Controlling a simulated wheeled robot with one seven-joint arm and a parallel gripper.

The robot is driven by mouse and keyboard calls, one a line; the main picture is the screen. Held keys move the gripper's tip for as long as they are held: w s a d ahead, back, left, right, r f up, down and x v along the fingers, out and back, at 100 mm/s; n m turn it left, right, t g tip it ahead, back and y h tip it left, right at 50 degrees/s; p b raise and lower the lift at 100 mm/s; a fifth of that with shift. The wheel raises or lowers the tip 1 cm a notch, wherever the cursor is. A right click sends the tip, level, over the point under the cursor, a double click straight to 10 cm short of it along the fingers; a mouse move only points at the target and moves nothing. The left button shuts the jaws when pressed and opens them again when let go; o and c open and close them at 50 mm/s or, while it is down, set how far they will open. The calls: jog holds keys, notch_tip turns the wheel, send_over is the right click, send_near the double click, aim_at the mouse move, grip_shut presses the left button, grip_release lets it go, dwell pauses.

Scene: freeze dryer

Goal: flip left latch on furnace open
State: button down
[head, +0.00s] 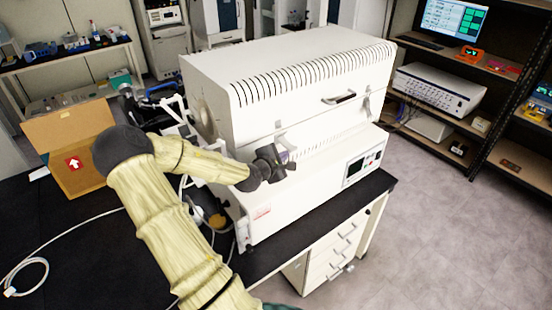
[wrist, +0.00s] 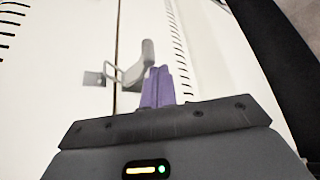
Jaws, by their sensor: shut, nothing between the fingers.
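The white furnace (head: 275,85) stands on the black bench, with vent slots along its lid and a handle (head: 341,97) on its front. In the head view my gripper (head: 284,157) is at the left part of the furnace front, near the seam, and hides the left latch there. In the wrist view the left latch (wrist: 147,53) shows as a grey lever with a wire loop and a small plate across the seam. My gripper's purple fingers (wrist: 157,82) are shut and empty, with their tips right beside the latch lever's lower end. I cannot tell whether they touch it.
A control panel (head: 362,166) is on the furnace's lower right front. An open cardboard box (head: 75,150) and a white cable (head: 60,245) lie on the bench to the left. Shelves with instruments stand at the right. The floor at the right front is clear.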

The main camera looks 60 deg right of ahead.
jog(key=shift+r, duration=0.35)
dwell(0.3)
jog(key=shift+a+r, duration=0.1)
